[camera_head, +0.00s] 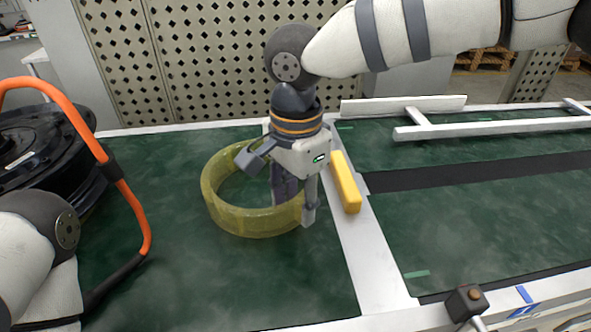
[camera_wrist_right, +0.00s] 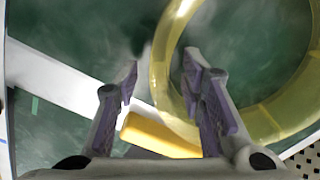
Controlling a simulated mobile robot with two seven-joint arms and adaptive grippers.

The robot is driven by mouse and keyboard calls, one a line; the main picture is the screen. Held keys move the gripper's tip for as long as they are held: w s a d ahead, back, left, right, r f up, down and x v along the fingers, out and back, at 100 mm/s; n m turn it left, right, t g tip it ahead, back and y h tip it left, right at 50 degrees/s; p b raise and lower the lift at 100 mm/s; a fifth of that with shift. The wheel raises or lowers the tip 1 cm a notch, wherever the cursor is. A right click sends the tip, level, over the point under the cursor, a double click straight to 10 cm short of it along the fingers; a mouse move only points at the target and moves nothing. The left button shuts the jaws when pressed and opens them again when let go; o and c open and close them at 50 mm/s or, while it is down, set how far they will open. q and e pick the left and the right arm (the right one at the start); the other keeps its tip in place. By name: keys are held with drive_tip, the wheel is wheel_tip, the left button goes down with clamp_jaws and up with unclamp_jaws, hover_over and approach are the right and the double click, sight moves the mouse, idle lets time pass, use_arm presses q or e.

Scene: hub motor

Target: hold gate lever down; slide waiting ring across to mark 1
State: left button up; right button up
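The waiting ring, a translucent yellow hoop (camera_head: 228,212), lies on the green surface left of the white divider. It also shows in the right wrist view (camera_wrist_right: 262,122). My right gripper (camera_head: 297,212) is at the ring's right side. In the right wrist view its fingers (camera_wrist_right: 162,68) are spread, with the ring wall between them and one finger inside the hoop. A yellow bar (camera_head: 345,182), perhaps the gate, is on the divider right of the ring. A dark box with a knob (camera_head: 467,302), perhaps the lever, stands at the front edge. My left gripper is out of view.
A black drum (camera_head: 40,140) and an orange curved bar (camera_head: 125,190) are at the left, near my left arm. White rails (camera_head: 490,127) are at the back right. The right green surface (camera_head: 470,220) is mostly clear. A blue sign (camera_head: 523,311) is at the front edge.

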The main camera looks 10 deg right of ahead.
drive_tip(key=shift+f, duration=0.8)
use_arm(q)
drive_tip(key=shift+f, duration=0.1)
use_arm(e)
drive_tip(key=shift+c, duration=0.2)
clamp_jaws()
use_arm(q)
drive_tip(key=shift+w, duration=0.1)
use_arm(e)
drive_tip(key=shift+r, duration=0.15)
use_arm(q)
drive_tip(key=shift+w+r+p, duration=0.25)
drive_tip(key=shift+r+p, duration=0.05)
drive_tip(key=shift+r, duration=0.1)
use_arm(e)
drive_tip(key=shift+w+r, duration=0.1)
drive_tip(key=shift+r, duration=0.2)
